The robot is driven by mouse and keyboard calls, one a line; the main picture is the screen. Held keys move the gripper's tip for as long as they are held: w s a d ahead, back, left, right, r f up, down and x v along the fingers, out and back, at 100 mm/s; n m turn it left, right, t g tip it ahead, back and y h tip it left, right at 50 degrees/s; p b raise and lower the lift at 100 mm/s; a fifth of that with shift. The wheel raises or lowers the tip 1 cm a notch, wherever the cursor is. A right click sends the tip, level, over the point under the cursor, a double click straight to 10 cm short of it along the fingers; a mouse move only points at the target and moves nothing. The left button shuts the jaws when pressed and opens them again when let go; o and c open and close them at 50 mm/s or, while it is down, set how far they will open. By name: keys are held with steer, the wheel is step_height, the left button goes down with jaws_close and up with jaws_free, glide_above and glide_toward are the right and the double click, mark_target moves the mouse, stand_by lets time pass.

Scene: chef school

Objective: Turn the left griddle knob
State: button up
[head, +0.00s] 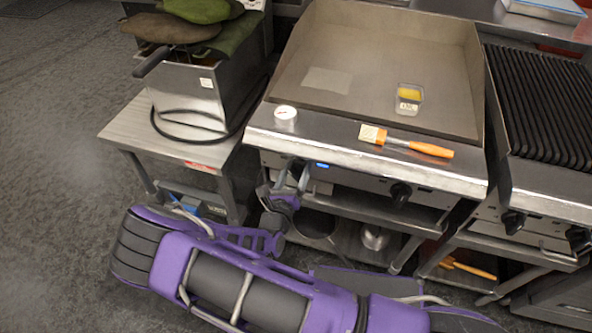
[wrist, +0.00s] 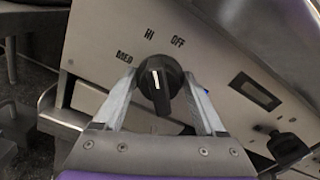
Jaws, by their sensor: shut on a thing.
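The left griddle knob (wrist: 161,92) is black with a white pointer line. In the wrist view it sits on the steel front panel, below the printed words MED, HI and OFF, and its line points up, roughly toward HI. My gripper (wrist: 158,78) has one finger on each side of the knob and is shut on it. In the head view my gripper (head: 291,176) is at the left part of the griddle's front panel and hides this knob. The griddle (head: 380,50) has a flat grey plate. Its right knob (head: 401,193) also shows in the wrist view (wrist: 288,145).
A brush with an orange handle (head: 428,149) and a small white-lidded container (head: 285,114) lie on the griddle's front ledge. A yellow-filled container (head: 409,97) stands on the plate. A steel fryer (head: 190,92) stands left, a ribbed grill (head: 545,95) right. Open floor lies left.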

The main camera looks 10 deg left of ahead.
steer(key=o, duration=1.1)
steer(key=shift+c, duration=0.2)
steer(key=s+a, duration=0.2)
steer(key=s, duration=1.5)
steer(key=shift+s+a, duration=0.2)
steer(key=shift+a, duration=0.05)
